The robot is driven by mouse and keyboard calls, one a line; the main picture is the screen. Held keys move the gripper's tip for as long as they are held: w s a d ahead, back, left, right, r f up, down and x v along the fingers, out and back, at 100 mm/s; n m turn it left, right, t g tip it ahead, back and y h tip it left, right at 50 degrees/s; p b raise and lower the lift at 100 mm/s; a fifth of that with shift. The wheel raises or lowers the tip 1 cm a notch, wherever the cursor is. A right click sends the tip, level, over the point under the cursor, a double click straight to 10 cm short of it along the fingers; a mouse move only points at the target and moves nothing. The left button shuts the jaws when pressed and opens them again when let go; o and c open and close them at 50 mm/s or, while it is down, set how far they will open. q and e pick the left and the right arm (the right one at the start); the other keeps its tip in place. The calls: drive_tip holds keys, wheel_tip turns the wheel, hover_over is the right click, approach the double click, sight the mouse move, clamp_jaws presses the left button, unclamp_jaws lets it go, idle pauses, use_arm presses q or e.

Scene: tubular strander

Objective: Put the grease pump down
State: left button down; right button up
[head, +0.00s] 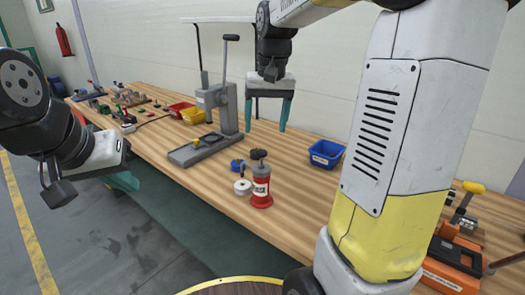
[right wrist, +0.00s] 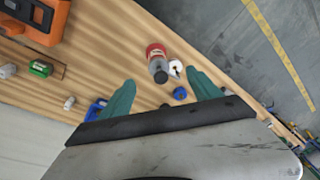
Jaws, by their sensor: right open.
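The grease pump (head: 261,185), a red cylinder with a grey band and dark top, stands upright on the wooden bench (head: 290,220) near its front edge. It also shows in the right wrist view (right wrist: 157,62), beyond my fingertips. My right gripper (head: 268,127) is open and empty above the bench, behind the pump and apart from it. Its two teal fingers (right wrist: 161,82) are spread in the right wrist view. My left gripper (head: 124,181) hangs at the left, off the bench's front edge; its fingers are mostly hidden behind its own body.
A white roll (head: 242,187) and a blue round part (head: 237,165) are close beside the pump. A grey lever press (head: 228,108) stands to its left, a blue bin (head: 326,154) to its right. Red (head: 180,109) and yellow (head: 194,116) bins lie further back. An orange tool (head: 455,262) is at far right.

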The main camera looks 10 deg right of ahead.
drive_tip(key=s+a+f+n+t+y, duration=0.1)
drive_tip(key=s+t, duration=0.3)
drive_tip(key=s, duration=1.4)
drive_tip(key=shift+a+t+y, duration=0.3)
drive_tip(key=shift+a, duration=0.15)
